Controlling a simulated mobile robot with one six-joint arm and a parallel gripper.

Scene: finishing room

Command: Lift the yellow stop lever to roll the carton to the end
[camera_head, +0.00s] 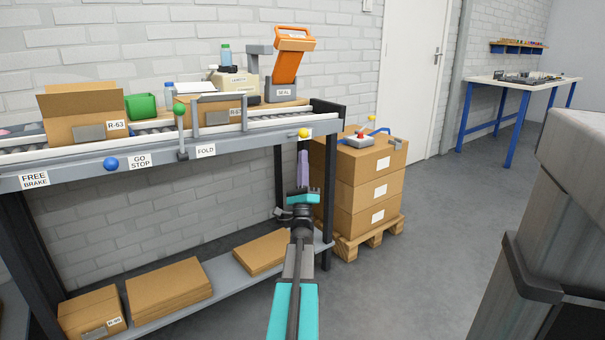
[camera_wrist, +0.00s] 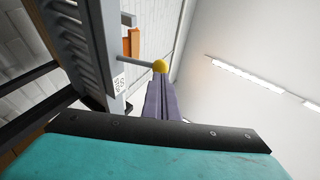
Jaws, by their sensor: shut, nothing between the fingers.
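The yellow stop lever (camera_head: 304,132) is a yellow ball knob at the right end of the conveyor's front rail. The wrist view shows the ball (camera_wrist: 160,66) on a grey rod reaching out from the rail. My gripper (camera_head: 303,153) is shut and empty, its purple fingers pointing up just below the ball. In the wrist view the fingertips (camera_wrist: 160,77) overlap the ball's lower edge; I cannot tell whether they touch. An open carton marked R-63 (camera_head: 75,125) stands on the rollers at the left. Another carton (camera_head: 222,108) sits on the line, partly behind a grey frame.
A blue knob (camera_head: 111,163) and a green-knobbed lever (camera_head: 180,120) are along the rail, left of my gripper. An orange sealer (camera_head: 290,55) stands behind the conveyor. Stacked cartons (camera_head: 370,185) on a pallet stand close to the right. Flat cartons lie on the lower shelf (camera_head: 222,285).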

